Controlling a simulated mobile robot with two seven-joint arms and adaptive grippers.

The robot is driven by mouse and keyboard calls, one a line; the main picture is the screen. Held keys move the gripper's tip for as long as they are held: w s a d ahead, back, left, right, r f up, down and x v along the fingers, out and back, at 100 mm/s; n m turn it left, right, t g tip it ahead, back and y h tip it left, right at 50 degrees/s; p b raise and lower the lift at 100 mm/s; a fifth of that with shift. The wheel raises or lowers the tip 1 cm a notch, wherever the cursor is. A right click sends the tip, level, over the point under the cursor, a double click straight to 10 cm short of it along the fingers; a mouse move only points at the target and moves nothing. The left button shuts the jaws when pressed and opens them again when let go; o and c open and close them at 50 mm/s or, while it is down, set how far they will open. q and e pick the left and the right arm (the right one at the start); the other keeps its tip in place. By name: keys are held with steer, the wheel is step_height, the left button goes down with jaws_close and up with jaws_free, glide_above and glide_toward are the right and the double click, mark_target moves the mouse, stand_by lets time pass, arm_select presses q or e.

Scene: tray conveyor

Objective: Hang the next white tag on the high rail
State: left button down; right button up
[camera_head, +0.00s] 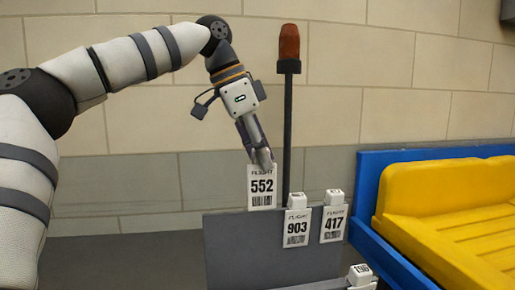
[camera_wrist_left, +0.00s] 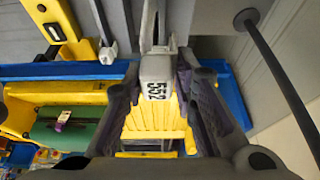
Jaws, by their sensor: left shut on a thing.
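My left gripper (camera_head: 262,160) is shut on the white tag 552 (camera_head: 261,188), holding it by its top. The tag hangs upright at the upper left of the dark grey panel (camera_head: 235,245); I cannot tell whether it touches the panel or a rail. In the left wrist view, the tag's white head (camera_wrist_left: 156,78) sits between the fingers (camera_wrist_left: 157,95). White tags 903 (camera_head: 296,228) and 417 (camera_head: 333,223) hang at the panel's top edge, right of tag 552. Another white-headed tag (camera_head: 360,275) is lower right, partly cut off. My right gripper is not in view.
A dark pole with a reddish-brown top (camera_head: 289,43) stands just right of my left gripper. A yellow tray (camera_head: 450,205) with a blue frame (camera_head: 367,190) is at the right. A green object (camera_wrist_left: 75,130) lies at the left in the wrist view. A tiled wall is behind.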

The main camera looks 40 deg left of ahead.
mark_target(266, 210)
arm_select(q)
steer(key=shift+f, duration=0.95)
step_height(266, 210, down, 2)
steer(key=shift+w+b, duration=0.1)
steer(key=shift+b, duration=0.25)
step_height(266, 210, down, 2)
steer(key=shift+f+b, duration=0.25)
steer(key=shift+b, duration=0.35)
steer(key=shift+f+p, duration=0.2)
steer(key=shift+p, duration=0.25)
steer(key=shift+f, duration=0.6)
steer(key=shift+f+p, duration=0.3)
steer(key=shift+f, duration=0.3)
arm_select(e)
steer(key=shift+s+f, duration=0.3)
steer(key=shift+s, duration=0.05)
arm_select(q)
steer(key=c, duration=1.2)
jaws_free()
